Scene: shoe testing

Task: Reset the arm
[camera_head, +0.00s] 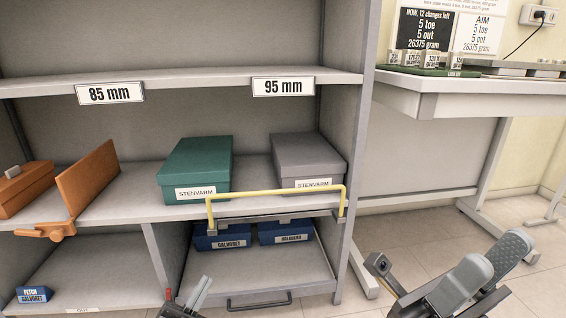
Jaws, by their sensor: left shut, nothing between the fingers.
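My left gripper (198,288) shows at the bottom edge in front of the lower shelf bay. Its fingers are together, with nothing between them. Most of its arm is out of the picture. My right gripper (496,258) is at the lower right, over the floor and below the table. Its two grey finger pads stand apart, with nothing seen between them.
The shelf unit (215,83) holds a green box (195,160), a grey box (305,152) and an orange box (28,190). A yellow rail (275,192) crosses the middle shelf's front. Blue boxes (222,232) sit below. A white table (455,86) stands right.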

